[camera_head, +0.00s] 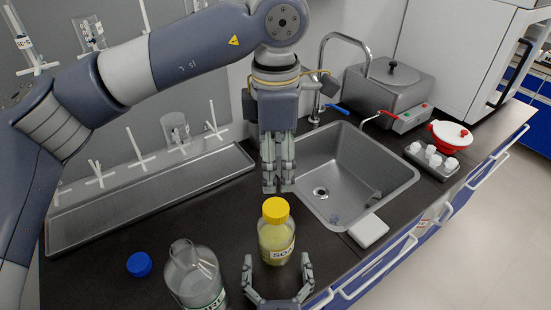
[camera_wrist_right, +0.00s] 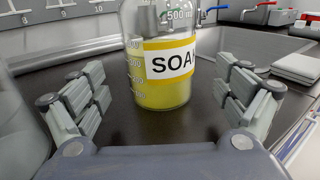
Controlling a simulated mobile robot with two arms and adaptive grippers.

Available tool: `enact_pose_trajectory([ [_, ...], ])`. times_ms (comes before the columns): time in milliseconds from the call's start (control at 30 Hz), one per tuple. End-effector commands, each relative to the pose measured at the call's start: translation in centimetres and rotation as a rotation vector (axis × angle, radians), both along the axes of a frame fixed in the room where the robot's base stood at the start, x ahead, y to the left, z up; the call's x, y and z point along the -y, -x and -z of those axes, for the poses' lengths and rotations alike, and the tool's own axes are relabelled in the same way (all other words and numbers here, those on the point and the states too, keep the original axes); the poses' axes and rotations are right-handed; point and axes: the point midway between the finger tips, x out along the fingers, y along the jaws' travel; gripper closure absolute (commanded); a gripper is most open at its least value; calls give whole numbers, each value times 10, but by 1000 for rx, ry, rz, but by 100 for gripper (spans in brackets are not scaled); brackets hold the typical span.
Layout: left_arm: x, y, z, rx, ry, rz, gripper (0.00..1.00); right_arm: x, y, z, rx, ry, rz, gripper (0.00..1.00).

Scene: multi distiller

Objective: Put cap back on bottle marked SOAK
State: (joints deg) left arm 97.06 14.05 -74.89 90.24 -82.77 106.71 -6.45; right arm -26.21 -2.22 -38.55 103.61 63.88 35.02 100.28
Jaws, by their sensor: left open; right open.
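The SOAK bottle (camera_head: 277,240) stands upright on the dark counter in the head view, with yellow contents and a yellow-edged label. A yellow cap (camera_head: 275,209) sits on its top; I cannot tell whether it is screwed tight. In the right wrist view the bottle (camera_wrist_right: 160,60) stands between and beyond the open fingers, its top cut off. My left gripper (camera_head: 278,188) points down just above and behind the cap, open and apparently holding nothing. My right gripper (camera_head: 277,265) is open at the bottle's near side, its fingers spread to either side, apparently not touching it.
A clear uncapped bottle (camera_head: 203,273) stands to the left, with a blue cap (camera_head: 139,264) lying beside it. A sink (camera_head: 320,165) is behind right, with a white block (camera_head: 369,231) at its near edge. A metal tray (camera_head: 100,222) lies along the wall.

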Motion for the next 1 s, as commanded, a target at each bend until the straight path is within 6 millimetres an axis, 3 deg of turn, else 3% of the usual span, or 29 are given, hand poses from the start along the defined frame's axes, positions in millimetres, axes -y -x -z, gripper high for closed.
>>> enact_pose_trajectory([
  [100,0,0,0,0,0,0,35,1,25,1,-2,1,-2,8],
  [300,0,0,0,0,0,0,35,2,51,0,-1,0,-1,8],
  [1000,0,0,0,0,0,1,35,2,56,0,1,0,0,8],
])
